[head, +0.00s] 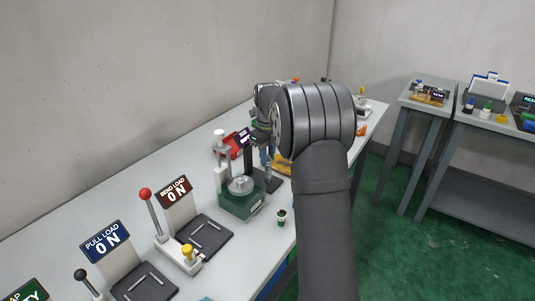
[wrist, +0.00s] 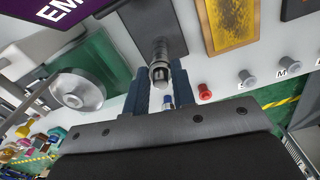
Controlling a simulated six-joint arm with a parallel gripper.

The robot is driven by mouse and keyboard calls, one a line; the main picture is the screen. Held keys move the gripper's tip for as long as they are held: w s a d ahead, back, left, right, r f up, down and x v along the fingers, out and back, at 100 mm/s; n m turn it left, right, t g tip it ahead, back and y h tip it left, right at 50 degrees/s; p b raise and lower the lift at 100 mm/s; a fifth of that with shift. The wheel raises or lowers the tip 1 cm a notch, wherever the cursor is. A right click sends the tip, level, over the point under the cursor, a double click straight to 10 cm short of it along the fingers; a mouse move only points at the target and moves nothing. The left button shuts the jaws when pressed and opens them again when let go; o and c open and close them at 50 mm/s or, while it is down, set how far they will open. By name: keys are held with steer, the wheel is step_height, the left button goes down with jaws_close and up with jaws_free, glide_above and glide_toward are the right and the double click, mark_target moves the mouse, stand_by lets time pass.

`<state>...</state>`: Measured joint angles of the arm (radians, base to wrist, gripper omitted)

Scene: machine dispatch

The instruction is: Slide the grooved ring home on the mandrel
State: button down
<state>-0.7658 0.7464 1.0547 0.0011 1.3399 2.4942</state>
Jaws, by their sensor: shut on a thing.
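In the wrist view a metal post, seemingly the mandrel (wrist: 160,76), stands on a dark plate (wrist: 146,22), with its bright round end toward the camera. My gripper (wrist: 165,82) has its two dark blue fingers on either side of this post. A dark band shows around the post between the fingertips; I cannot tell surely whether it is the grooved ring, or how far along the post it sits. In the head view my gripper (head: 266,156) points down over the table beside the green machine, and my arm hides much of it.
A green machine (head: 240,202) with a silver disc stands close to the left of my gripper. Lever stations marked PULL LOAD (head: 107,243) and BEND LOAD (head: 175,192) stand nearer. A red knob (wrist: 204,91) and several grey knobs lie to the right in the wrist view.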

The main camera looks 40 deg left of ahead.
steer(key=c, duration=0.6)
jaws_free()
steer(key=shift+c, duration=0.2)
steer(key=shift+r, duration=2.45)
steer(key=shift+f, duration=0.1)
steer(key=shift+f, duration=2.4)
steer(key=shift+r, duration=0.15)
